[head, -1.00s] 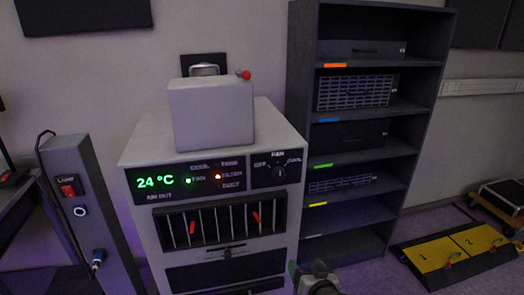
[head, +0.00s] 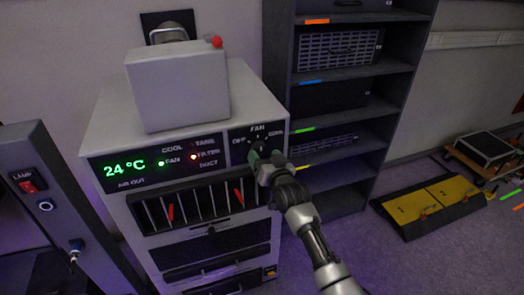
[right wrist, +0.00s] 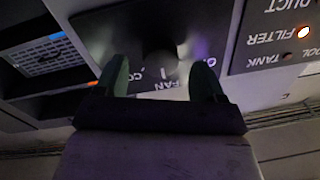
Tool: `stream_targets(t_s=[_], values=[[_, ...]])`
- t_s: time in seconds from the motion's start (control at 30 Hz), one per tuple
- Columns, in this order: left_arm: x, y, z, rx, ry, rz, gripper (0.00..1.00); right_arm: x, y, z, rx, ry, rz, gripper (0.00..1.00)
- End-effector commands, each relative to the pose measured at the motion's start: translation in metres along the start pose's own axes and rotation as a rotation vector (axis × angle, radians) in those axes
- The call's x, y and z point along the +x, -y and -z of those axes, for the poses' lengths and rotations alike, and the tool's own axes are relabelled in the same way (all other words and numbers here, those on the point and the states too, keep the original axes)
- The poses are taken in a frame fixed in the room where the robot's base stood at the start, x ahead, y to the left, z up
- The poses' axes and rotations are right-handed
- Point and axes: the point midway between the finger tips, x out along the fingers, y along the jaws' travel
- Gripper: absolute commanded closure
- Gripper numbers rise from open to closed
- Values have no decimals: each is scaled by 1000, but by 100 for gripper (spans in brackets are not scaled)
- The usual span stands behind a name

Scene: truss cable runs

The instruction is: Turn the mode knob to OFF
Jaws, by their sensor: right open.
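The mode knob (right wrist: 160,62) is dark and round, on a black panel marked OFF, FAN and a partly hidden third word, at the upper right of the grey unit (head: 110,170). In the head view my right gripper (head: 262,158) is in front of the knob and covers most of it. In the right wrist view its two green fingers (right wrist: 161,72) are apart, one on each side of the knob. I cannot tell whether they touch it. A pale mark shows by the knob towards FAN, but the knob's setting is unclear. My left gripper is out of view.
A green 24 °C display (head: 125,168) with lit lamps is left of the knob panel. A vent with red tabs (head: 205,203) lies below. A dark shelf (head: 345,70) stands close on the right. A grey post with a red LAMP switch (head: 28,183) stands at left.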

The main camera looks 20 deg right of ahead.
Motion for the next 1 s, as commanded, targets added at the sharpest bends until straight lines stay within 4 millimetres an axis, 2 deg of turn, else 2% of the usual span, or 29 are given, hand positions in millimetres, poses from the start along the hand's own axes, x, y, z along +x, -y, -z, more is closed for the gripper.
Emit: stream_targets(t_s=[0.2, 0.57, 0.87, 0.9, 1.0], values=[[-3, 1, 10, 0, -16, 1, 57, 18, 0, 0, -1, 0, 0, 31], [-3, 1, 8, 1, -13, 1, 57, 22, 0, -1, -1, 1, 0, 31], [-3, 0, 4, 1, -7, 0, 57, 21, 0, -1, -1, 1, 0, 76], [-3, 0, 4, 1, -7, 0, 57, 21, 0, -1, -1, 1, 0, 80], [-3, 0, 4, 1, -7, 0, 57, 21, 0, 0, -4, 1, 0, 80]])
